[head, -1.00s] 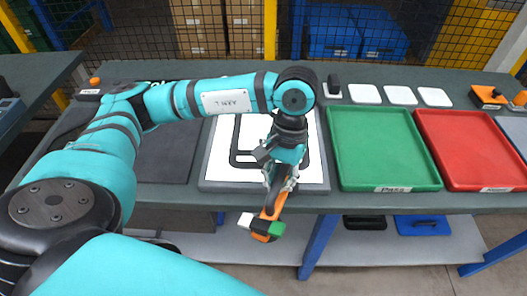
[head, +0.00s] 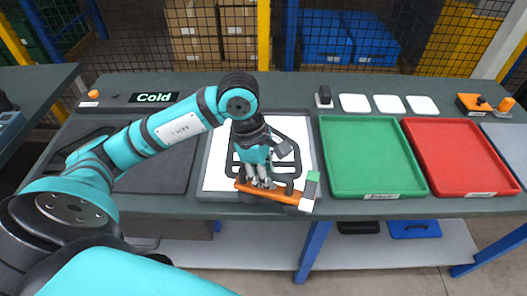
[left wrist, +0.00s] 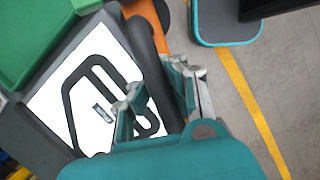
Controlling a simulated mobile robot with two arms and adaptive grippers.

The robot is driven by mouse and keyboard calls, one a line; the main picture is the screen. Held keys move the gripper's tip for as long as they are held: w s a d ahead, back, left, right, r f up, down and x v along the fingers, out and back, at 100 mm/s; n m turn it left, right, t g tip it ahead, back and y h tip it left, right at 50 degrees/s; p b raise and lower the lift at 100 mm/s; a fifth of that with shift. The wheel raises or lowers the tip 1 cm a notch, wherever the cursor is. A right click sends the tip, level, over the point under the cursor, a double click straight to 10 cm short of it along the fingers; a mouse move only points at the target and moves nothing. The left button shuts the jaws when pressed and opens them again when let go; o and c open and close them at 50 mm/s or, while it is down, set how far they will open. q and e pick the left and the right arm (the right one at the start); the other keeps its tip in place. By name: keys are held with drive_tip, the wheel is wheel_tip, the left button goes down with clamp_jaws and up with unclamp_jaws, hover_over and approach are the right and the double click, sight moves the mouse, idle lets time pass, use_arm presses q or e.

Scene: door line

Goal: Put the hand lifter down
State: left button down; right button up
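My left gripper (head: 260,180) is shut on the hand lifter (head: 272,193), an orange bar with dark parts and a white and green block at its right end. It is held over the front edge of the white board (head: 216,172), lying roughly sideways in the head view. The board carries a black outline (head: 237,152), partly hidden by the gripper and lifter. In the left wrist view the lifter's dark handle (left wrist: 143,45) runs between the fingers (left wrist: 155,85). Whether the lifter touches the board cannot be told. My right gripper is not in view.
A green tray (head: 370,155) and a red tray (head: 458,155) lie to the right. White square tiles (head: 389,104) and a small black item (head: 324,96) sit behind the trays. A lower shelf (head: 262,252) is below.

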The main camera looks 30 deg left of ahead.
use_arm(q)
drive_tip(key=n, duration=0.2)
drive_tip(key=shift+a+r+n+t, duration=0.3)
drive_tip(key=shift+a+r, duration=0.05)
drive_tip(key=shift+a, duration=0.05)
drive_tip(key=shift+w+a+n, duration=0.2)
drive_tip(key=shift+w+n, duration=0.05)
drive_tip(key=shift+n, duration=0.05)
drive_tip(key=w+a+f+p, duration=0.1)
drive_tip(key=w+a+p, duration=0.1)
drive_tip(key=w+a, duration=0.1)
drive_tip(key=w+a+f+p, duration=0.2)
drive_tip(key=w+a+p, duration=0.1)
drive_tip(key=w, duration=0.2)
drive_tip(key=w+a+f+p, duration=0.1)
drive_tip(key=w+a+p, duration=0.1)
drive_tip(key=w+a, duration=0.1)
drive_tip(key=shift+w+a+f, duration=0.15)
drive_tip(key=shift+w+a, duration=0.2)
drive_tip(key=shift+w, duration=0.35)
drive_tip(key=shift+f, duration=0.35)
